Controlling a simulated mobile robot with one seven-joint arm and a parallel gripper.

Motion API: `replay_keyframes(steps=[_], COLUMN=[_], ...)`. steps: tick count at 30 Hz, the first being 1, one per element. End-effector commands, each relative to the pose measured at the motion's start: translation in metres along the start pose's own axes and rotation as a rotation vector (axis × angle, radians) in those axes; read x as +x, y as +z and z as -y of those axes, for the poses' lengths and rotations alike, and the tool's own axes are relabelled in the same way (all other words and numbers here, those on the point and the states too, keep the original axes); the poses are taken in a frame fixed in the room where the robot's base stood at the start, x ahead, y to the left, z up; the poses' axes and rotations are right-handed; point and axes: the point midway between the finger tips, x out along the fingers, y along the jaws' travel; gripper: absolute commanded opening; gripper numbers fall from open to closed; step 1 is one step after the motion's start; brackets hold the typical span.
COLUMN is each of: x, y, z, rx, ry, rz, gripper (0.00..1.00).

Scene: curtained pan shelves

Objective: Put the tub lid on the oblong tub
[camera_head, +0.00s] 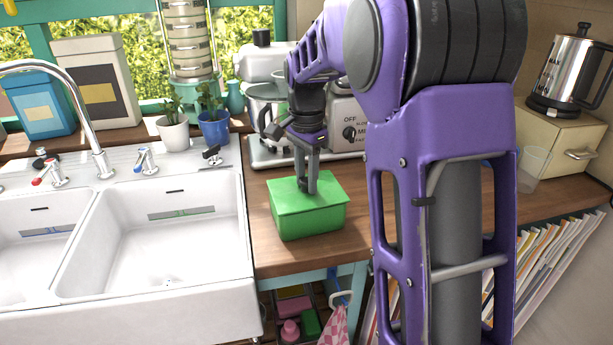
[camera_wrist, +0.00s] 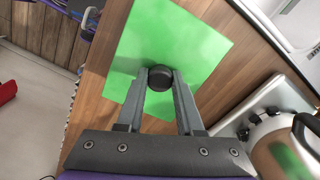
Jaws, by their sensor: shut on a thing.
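The green tub lid (camera_head: 330,183) lies flat over the top of the green oblong tub (camera_head: 314,223), on the wooden counter right of the sink. In the head view I cannot tell whether it is fully seated or just above the rim. My gripper (camera_head: 307,187) points down at the lid's middle. In the wrist view the gripper (camera_wrist: 160,84) is shut on the dark round knob (camera_wrist: 160,74) of the lid (camera_wrist: 180,40). The lid hides the tub's inside.
The white double sink (camera_head: 150,240) is left of the tub. A stand mixer (camera_head: 265,95) stands behind it, with its metal bowl (camera_wrist: 285,150) also showing in the wrist view. The wooden counter (camera_head: 285,258) is bare in front.

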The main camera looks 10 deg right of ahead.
Motion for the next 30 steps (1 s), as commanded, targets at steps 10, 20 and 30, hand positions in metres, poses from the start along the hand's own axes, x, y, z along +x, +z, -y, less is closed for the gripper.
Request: replay_keyframes(steps=[10, 20, 30], x=[0.003, 0.003, -0.045], y=[0.0, 0.0, -0.001], z=[0.0, 0.0, 0.001], rx=[0.0, 0.0, 0.0], ry=[0.0, 0.001, -0.005], rz=[0.0, 0.0, -0.002], gripper=[0.61, 0.71, 0.71])
